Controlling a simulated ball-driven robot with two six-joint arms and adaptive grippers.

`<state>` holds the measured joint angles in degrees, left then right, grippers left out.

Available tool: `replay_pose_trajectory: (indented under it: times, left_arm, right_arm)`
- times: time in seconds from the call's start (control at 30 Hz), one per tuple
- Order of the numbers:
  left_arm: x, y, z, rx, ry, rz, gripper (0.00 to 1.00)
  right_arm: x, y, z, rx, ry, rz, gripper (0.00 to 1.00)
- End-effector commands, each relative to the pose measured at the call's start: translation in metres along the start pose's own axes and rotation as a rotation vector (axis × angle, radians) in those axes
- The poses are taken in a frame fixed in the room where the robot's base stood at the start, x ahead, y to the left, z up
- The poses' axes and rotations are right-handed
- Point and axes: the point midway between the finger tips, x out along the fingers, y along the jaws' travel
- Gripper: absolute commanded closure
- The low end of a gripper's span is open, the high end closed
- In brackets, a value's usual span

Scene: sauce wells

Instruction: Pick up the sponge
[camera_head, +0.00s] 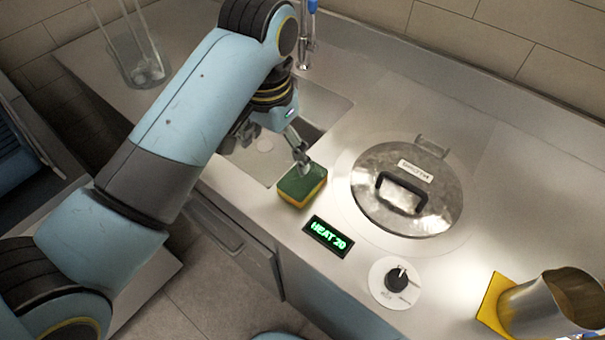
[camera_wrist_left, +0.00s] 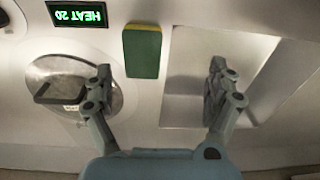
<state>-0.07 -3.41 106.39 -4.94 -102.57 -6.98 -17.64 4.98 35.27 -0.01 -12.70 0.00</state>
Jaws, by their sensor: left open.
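The sponge (camera_head: 302,186), green on top with a yellow layer below, lies on the steel counter between the sink and the round lid. It also shows in the left wrist view (camera_wrist_left: 142,52), ahead of the fingers and between their lines. My left gripper (camera_head: 297,150) is just above and behind the sponge in the head view, near the sink edge. In the left wrist view my left gripper (camera_wrist_left: 158,90) has its two fingers spread wide with nothing between them. I cannot tell whether a finger touches the sponge. My right gripper is not in view.
A steel lid (camera_head: 432,212) with a black handle sits right of the sponge. A sink (camera_head: 325,100) opens behind it. A "HEAT 20" display (camera_head: 332,236) and a knob (camera_head: 396,280) are in front. A metal jug (camera_head: 545,305) stands at the right on a yellow mat (camera_head: 491,298).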

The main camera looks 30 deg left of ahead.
Motion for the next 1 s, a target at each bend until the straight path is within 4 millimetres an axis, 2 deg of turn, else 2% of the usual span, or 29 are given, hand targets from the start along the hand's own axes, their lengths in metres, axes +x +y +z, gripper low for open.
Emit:
replay_pose_trajectory:
  times: [0.03, 0.1, 0.23, 0.5, 0.67, 1.0]
  left_arm:
    - [-0.002, 0.006, -0.013, 0.010, -0.014, 0.010, 0.11]
    - [-0.005, 0.012, -0.026, 0.023, -0.034, 0.021, 0.11]
    - [-0.004, 0.019, -0.037, 0.038, -0.059, 0.032, 0.11]
    - [0.038, 0.021, -0.036, 0.042, -0.065, 0.032, 0.11]
    - [0.050, 0.022, -0.035, 0.042, -0.064, 0.032, 0.11]
    - [0.095, 0.028, -0.033, 0.041, -0.063, 0.032, 0.11]
  right_arm:
    - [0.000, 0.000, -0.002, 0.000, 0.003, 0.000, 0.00]
    - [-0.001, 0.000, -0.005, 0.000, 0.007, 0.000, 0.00]
    - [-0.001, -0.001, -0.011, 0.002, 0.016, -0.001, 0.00]
    - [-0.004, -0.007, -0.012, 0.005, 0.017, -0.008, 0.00]
    - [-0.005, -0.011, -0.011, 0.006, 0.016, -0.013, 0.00]
    - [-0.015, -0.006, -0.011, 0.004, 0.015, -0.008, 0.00]
